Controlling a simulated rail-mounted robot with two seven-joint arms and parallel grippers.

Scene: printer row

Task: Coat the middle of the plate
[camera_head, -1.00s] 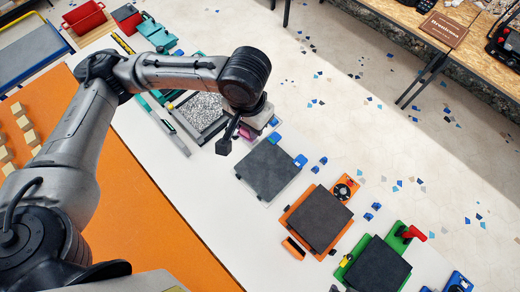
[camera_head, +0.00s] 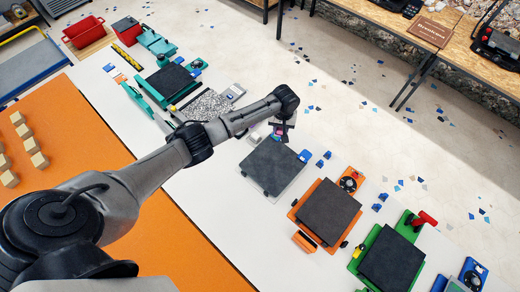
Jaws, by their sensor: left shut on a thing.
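Several dark square plates lie on small printers along the white bench; the frames do not tell which one the task means. The closest to my left gripper (camera_head: 281,130) is the dark grey plate (camera_head: 271,167) on the pale printer, bare on top. My left gripper is over that printer's far edge, beyond the plate. It is shut on a small pink-purple thing (camera_head: 277,133), mostly hidden by the fingers, so I cannot tell its shape or whether it touches anything. My right gripper is not in view.
Dark plates also lie on the orange printer (camera_head: 328,211), the green printer (camera_head: 390,263) and the teal printer (camera_head: 168,86). A speckled plate (camera_head: 205,106) lies behind my forearm. Small blue pieces (camera_head: 327,155) lie beside the printers. The orange mat (camera_head: 85,125) has clear room.

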